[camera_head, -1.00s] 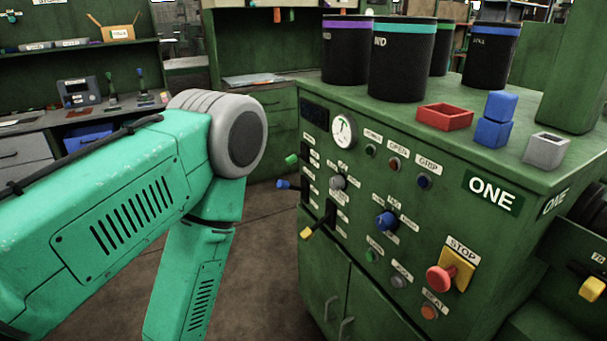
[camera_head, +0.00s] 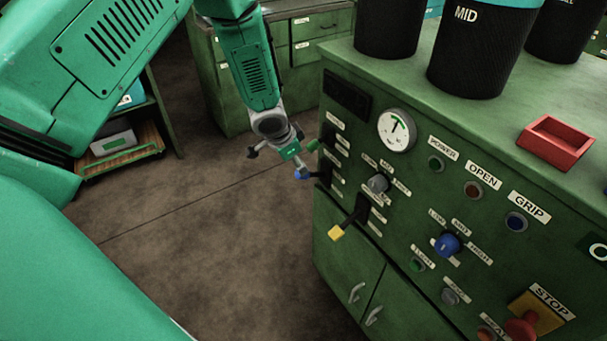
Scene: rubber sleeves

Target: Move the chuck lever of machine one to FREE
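Machine one (camera_head: 345,215) is the green cabinet on the right. Three levers stick out on its left part: one with a green knob (camera_head: 313,145), one with a blue knob (camera_head: 302,174) and one with a yellow knob (camera_head: 337,233). Their labels are too small to read, so I cannot tell which is the chuck lever. My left gripper (camera_head: 277,149) points down beside the green and blue knobs. Its dark fingers look spread, with nothing seen between them. Whether it touches a knob is unclear. My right gripper is out of view.
The panel also holds a gauge (camera_head: 397,130), a blue selector knob (camera_head: 447,245), buttons and a red stop button (camera_head: 521,327). Black bins and a red tray (camera_head: 556,143) stand on top. The floor left of the machine is clear. Drawers (camera_head: 305,50) stand behind my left arm.

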